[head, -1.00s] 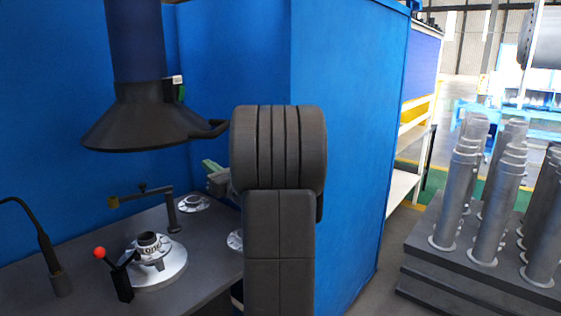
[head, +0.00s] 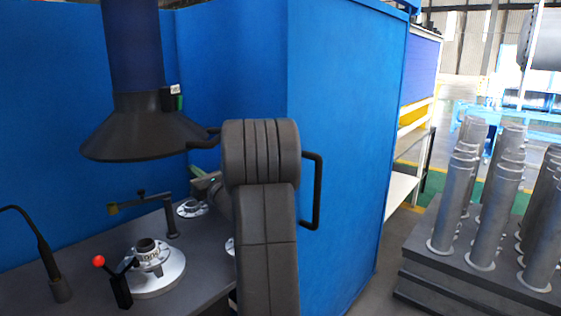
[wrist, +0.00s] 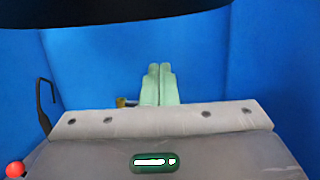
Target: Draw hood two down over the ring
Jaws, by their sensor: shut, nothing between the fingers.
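The black cone-shaped hood (head: 140,132) hangs from a dark blue duct at the left, with a small label and a handle on its right side. It is raised above the ring (head: 155,270), a pale round flange with a dark central collar on the dark bench. The hood's dark edge crosses the top of the wrist view (wrist: 120,12). My gripper (wrist: 158,84) shows two pale green fingers pressed together, with nothing between them. In the head view it is partly hidden behind my arm, below the hood's handle and to its right.
A red-knobbed lever (head: 112,277) stands beside the ring. A bracket arm (head: 150,203), a smaller flange (head: 192,208) and a gooseneck (head: 50,262) are also on the bench. Blue walls (head: 340,120) enclose it; a black handle (head: 316,190) shows beside my arm. Grey stepped posts (head: 455,195) stand right.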

